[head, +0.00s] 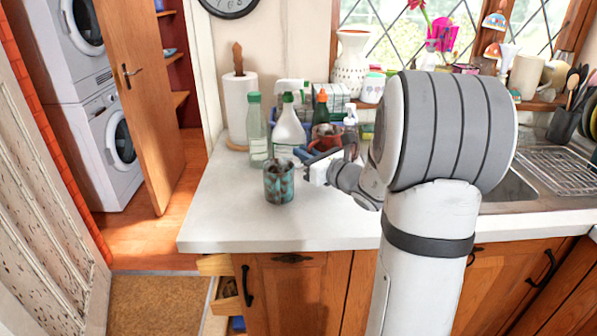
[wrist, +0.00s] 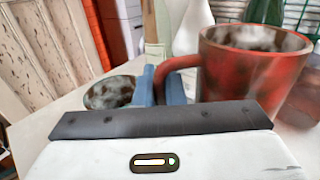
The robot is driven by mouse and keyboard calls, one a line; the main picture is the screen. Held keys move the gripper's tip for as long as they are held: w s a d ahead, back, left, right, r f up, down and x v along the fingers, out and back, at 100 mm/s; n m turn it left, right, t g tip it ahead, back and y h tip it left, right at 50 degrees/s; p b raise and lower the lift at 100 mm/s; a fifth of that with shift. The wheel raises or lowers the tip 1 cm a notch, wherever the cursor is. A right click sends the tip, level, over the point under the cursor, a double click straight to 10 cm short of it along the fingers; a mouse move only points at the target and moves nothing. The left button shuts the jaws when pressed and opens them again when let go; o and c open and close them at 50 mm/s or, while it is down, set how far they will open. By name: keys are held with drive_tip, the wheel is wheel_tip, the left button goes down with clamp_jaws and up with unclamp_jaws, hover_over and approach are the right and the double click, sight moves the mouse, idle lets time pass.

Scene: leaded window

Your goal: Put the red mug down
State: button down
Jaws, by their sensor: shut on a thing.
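The red mug (wrist: 250,75), with worn, mottled paint, is at the right of the wrist view. Its handle (wrist: 180,68) runs between the two blue fingers of my gripper (wrist: 160,86), which is shut on it. The mug looks upright. In the head view, my gripper (head: 315,157) is over the worktop (head: 235,215), and the red mug (head: 326,134) shows partly behind it. The mug's base is hidden, so I cannot tell whether it touches the worktop.
A teal mottled mug (head: 279,184) stands on the worktop just left of my gripper. Several bottles, including a white spray bottle (head: 289,130) and a clear green one (head: 256,135), and a paper towel roll (head: 240,105) stand behind. The front left worktop is clear.

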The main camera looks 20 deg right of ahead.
drive_tip(key=f, duration=0.6)
drive_tip(key=shift+d+f+b, duration=0.3)
drive_tip(key=shift+d+f, duration=0.1)
drive_tip(key=shift+s+r, duration=0.1)
drive_tip(key=shift+r, duration=0.05)
drive_tip(key=c, duration=2)
unclamp_jaws()
drive_tip(key=shift+f, duration=0.25)
drive_tip(key=o, duration=0.5)
drive_tip(key=shift+r, duration=0.1)
